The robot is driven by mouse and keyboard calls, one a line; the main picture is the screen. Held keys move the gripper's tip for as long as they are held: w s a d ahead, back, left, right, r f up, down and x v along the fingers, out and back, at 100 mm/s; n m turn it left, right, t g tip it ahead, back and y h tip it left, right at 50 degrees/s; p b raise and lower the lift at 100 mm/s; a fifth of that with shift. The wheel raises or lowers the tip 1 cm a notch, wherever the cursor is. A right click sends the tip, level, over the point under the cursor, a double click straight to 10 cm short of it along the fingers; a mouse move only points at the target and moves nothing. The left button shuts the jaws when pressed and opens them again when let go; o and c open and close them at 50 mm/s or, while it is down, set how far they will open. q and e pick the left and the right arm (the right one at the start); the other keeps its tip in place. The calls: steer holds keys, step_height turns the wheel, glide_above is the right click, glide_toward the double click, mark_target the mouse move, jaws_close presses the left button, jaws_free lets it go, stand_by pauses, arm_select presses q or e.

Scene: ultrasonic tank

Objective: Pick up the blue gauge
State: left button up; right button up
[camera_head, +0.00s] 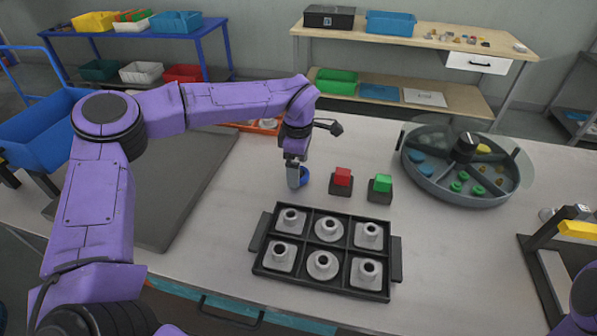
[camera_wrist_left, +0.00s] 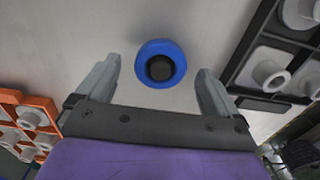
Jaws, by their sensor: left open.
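The blue gauge (camera_wrist_left: 173,51) is a round blue piece with a dark centre on the light table. In the left wrist view it lies at the top middle, just beyond and between the two fingers of my left gripper (camera_wrist_left: 157,82), which is open and empty. In the head view the gauge (camera_head: 303,179) shows partly behind my left gripper (camera_head: 294,182), which points down at it. I cannot tell whether a finger touches it. My right gripper is not in view; only a bit of my right arm shows at the lower right.
A red block (camera_head: 343,176) and a green block (camera_head: 382,184) on dark bases stand right of the gauge. A black tray (camera_head: 397,262) with several grey pieces lies in front. A round tank (camera_head: 459,198) is at right. An orange tray (camera_wrist_left: 12,98) lies behind my left arm.

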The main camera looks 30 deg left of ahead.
arm_select(q)
steer(key=shift+s+f, duration=0.1)
steer(key=shift+f, duration=0.6)
steer(key=c, duration=1.3)
steer(key=shift+r, duration=0.15)
steer(key=shift+r, duration=0.35)
steer(key=s+d+r+b, duration=0.4)
steer(key=s+d+r, duration=0.4)
steer(key=s+r, duration=0.3)
steer(key=shift+s+r, duration=0.25)
steer(key=shift+r, duration=0.3)
